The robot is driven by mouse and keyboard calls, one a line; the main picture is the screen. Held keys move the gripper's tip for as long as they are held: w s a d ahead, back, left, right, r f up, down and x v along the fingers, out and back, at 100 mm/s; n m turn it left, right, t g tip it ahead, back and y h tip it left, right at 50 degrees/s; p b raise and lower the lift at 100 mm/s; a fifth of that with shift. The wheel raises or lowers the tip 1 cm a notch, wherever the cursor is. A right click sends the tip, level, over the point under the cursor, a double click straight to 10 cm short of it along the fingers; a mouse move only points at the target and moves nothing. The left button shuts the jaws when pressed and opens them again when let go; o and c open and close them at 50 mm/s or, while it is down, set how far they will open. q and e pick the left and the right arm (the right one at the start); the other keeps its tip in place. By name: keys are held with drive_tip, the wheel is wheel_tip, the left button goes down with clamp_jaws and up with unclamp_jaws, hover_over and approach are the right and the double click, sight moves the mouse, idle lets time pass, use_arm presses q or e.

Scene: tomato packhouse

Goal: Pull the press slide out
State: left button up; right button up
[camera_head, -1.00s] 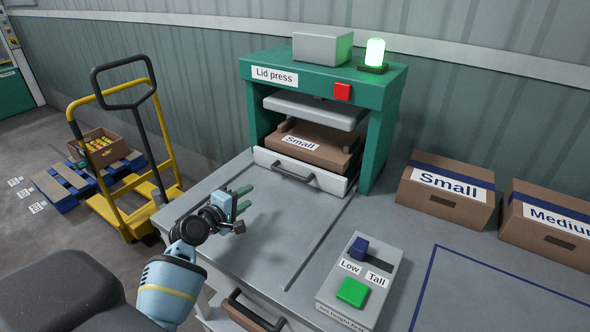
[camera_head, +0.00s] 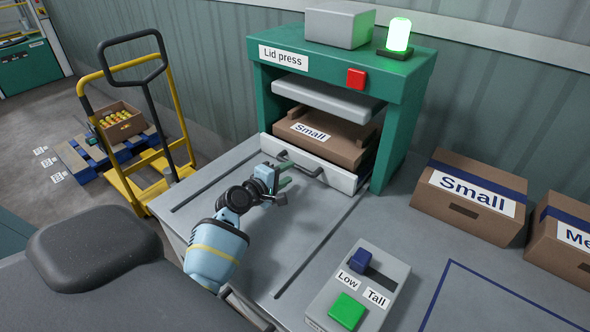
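The green lid press (camera_head: 340,60) stands at the back of the bench with a lit green lamp on top. Its slide (camera_head: 340,178) is a light tray with a dark bar handle (camera_head: 301,166) on the front, sitting inside the press frame. A brown carton labelled Small (camera_head: 335,148) is on the slide under the raised grey plate (camera_head: 330,99). My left gripper (camera_head: 285,176) is just in front of the handle at its left. Its green fingers look apart, with nothing seen between them; contact with the handle cannot be told. My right gripper is out of view.
A control box (camera_head: 390,272) with a blue lever and green button is on the bench at front right. Cartons labelled Small (camera_head: 462,211) and Medium, partly cut off (camera_head: 560,262), stand at right. A yellow trolley (camera_head: 150,187) is left of the bench. The bench before the slide is clear.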

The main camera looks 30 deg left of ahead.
sight(295, 168)
use_arm(q)
drive_tip(key=shift+x, duration=2.05)
clamp_jaws()
